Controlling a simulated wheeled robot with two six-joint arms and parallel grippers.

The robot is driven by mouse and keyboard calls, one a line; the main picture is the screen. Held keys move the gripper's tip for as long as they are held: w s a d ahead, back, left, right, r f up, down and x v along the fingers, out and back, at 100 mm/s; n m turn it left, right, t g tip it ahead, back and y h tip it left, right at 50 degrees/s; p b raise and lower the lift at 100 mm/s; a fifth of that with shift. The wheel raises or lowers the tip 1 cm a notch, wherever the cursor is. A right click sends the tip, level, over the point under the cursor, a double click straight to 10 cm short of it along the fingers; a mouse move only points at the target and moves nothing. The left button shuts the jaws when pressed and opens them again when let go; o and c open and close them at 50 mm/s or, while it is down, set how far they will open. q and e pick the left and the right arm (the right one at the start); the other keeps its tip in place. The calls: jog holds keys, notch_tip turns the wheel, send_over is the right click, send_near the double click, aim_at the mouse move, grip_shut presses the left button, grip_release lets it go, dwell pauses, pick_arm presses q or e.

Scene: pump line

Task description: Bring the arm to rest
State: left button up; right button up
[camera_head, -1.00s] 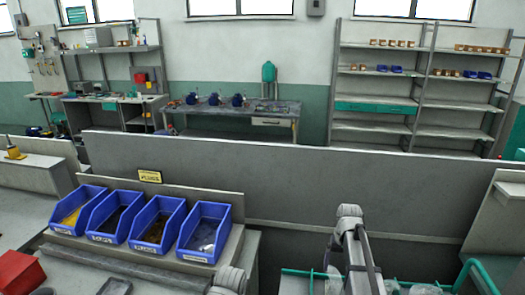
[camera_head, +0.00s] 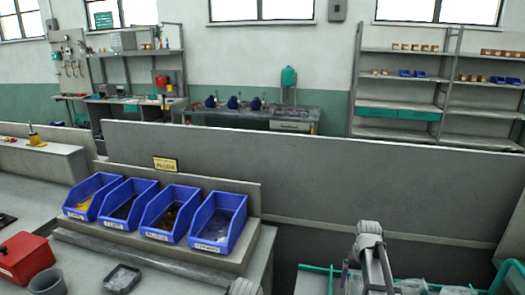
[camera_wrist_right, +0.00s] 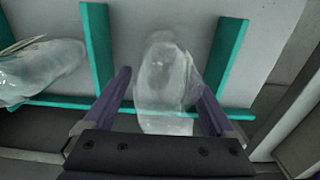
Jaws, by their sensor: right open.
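My right gripper (camera_wrist_right: 158,75) is open in the right wrist view, its two dark purple fingers apart. A clear plastic bag (camera_wrist_right: 160,85) shows between and beyond the fingers; I cannot tell whether they touch it. In the head view my right arm comes up from the bottom right, and its fingers are not clearly visible there. A small pale part of my left arm shows at the bottom centre of the head view, but the left gripper is out of view.
Green rails (camera_wrist_right: 97,45) and another clear bag (camera_wrist_right: 40,70) surround the right gripper. In the head view, blue bins (camera_head: 218,225) stand left, near a red box (camera_head: 25,257), grey cup (camera_head: 47,283) and black tray (camera_head: 122,278). A long grey partition (camera_head: 350,180) crosses behind.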

dwell(0.4)
notch_tip(320, 180, up, 13)
jog(key=p, duration=1.3)
jog(key=shift+f, duration=0.1)
notch_tip(320, 180, down, 13)
jog(key=b, duration=1.3)
jog(key=shift+f, duration=0.1)
notch_tip(320, 180, up, 11)
jog(key=p, duration=1)
jog(key=shift+f, duration=0.15)
jog(key=shift+w+d, duration=0.1)
jog(key=shift+w, duration=0.05)
jog(key=shift+w+d+f, duration=0.1)
jog(key=shift+w+d, duration=0.1)
jog(key=shift+d, duration=0.05)
